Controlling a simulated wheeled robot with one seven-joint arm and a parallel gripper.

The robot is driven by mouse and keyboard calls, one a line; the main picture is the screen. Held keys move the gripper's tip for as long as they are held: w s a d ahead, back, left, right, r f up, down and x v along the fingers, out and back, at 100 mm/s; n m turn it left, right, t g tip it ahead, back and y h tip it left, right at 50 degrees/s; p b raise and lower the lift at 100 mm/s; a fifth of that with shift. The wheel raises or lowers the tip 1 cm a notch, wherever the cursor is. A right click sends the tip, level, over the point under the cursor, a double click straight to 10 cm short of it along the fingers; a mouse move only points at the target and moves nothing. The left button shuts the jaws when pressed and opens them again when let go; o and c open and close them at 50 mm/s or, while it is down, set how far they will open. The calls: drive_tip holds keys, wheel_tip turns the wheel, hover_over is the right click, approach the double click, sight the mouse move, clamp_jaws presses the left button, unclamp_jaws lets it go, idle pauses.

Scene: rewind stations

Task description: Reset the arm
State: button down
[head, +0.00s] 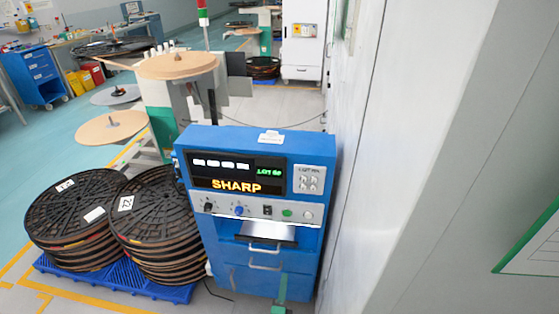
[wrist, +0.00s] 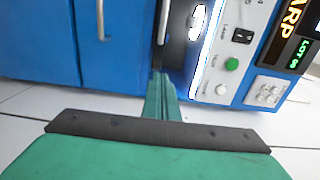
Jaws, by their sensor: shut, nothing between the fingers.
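My gripper (wrist: 160,82) is shut and empty in the wrist view, its green fingers together in front of the blue cabinet. In the head view the tip of my gripper (head: 281,290) shows at the bottom edge, in front of the cabinet's lower front. The blue machine cabinet (head: 228,279) has a lit display (head: 236,187) reading "SHARP" and "LOT 60". Below the display are knobs, a green button (head: 287,212) and a recess with metal handles. The green button (wrist: 232,64) also shows in the wrist view, right of my fingers. I cannot tell whether the fingers touch the cabinet.
Stacked black reels (head: 160,215) lie on a blue pallet (head: 120,286) left of the cabinet. A white wall (head: 375,140) stands close on the right. Behind are a rewind stand with a tan disc (head: 176,66) and a blue tool cart (head: 42,76). Open floor lies at left.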

drive_tip(key=s+r+n+y, duration=0.1)
drive_tip(key=s+r+n, duration=0.35)
drive_tip(key=s, duration=0.85)
drive_tip(key=s+r+n+y, duration=0.1)
drive_tip(key=s+n+y, duration=0.1)
drive_tip(key=s+n, duration=0.8)
drive_tip(key=s+a+r+n+g, duration=0.2)
drive_tip(key=s+r+n, duration=0.3)
drive_tip(key=s+r, duration=1.2)
drive_tip(key=s, duration=0.3)
drive_tip(key=shift+s+a+r+n, duration=0.25)
drive_tip(key=shift+s+n, duration=0.1)
